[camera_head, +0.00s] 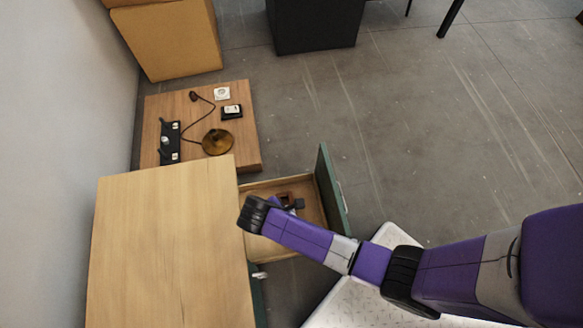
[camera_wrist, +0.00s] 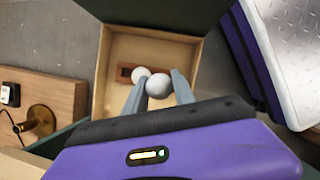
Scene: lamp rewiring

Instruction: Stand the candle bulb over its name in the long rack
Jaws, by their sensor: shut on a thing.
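My gripper (camera_wrist: 157,88) is over the open drawer, its two grey fingers on either side of a round-ended white bulb (camera_wrist: 158,86). Its shape from this end does not show whether it is the candle bulb. A second white bulb (camera_wrist: 140,74) is just beside it, over a brown holder (camera_wrist: 124,73) in the drawer. The long dark rack (camera_head: 170,143) lies on the low wooden table at the left, with pale labels and a small whitish thing on it. The names are too small to read. In the head view my arm hides the fingertips.
The open drawer (camera_head: 262,246) has a green front (camera_head: 333,192).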

